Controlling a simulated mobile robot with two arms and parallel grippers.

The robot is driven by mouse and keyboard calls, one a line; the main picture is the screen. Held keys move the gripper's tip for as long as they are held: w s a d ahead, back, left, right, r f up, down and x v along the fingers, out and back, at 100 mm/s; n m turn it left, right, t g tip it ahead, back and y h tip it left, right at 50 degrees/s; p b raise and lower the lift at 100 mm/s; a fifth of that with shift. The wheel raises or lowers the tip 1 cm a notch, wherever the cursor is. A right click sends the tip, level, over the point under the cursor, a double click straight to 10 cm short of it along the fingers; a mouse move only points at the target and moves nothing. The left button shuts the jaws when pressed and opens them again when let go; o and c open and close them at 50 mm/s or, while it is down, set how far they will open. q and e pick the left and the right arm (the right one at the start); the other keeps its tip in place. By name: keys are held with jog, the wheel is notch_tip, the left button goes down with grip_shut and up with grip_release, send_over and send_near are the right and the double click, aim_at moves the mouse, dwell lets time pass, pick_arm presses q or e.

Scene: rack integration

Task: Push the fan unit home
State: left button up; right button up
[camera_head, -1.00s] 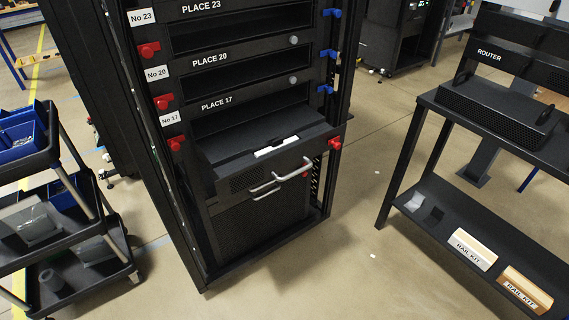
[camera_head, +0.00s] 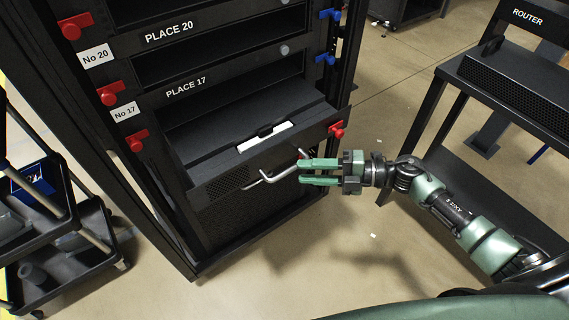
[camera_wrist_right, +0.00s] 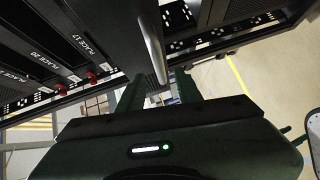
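The fan unit (camera_head: 222,187), a black box with a perforated front and a silver bar handle (camera_head: 279,176), sticks out of the rack below the PLACE 17 label. A white strip lies on its top. My right gripper (camera_head: 303,171) is at the right end of the handle, its two green fingers apart. In the right wrist view the silver handle (camera_wrist_right: 153,45) runs down toward the gap between the open fingers (camera_wrist_right: 158,88). I cannot tell whether they touch it. My left gripper is not in view.
A cart (camera_head: 98,232) stands at the left and a shelf table (camera_head: 480,185) with the router at the right. Open floor lies between rack and table.

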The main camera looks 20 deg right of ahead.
aim_at(288, 169)
jog(key=x, duration=0.4)
jog(key=shift+w+a, duration=0.1)
jog(key=shift+w, duration=0.1)
jog(key=shift+w+a+f, duration=0.1)
jog(key=shift+w+a, duration=0.1)
jog(key=shift+a, duration=0.25)
grip_shut()
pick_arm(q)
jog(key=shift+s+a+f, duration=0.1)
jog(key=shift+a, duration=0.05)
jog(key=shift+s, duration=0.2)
pick_arm(e)
jog(key=shift+f, duration=0.1)
dwell(0.4)
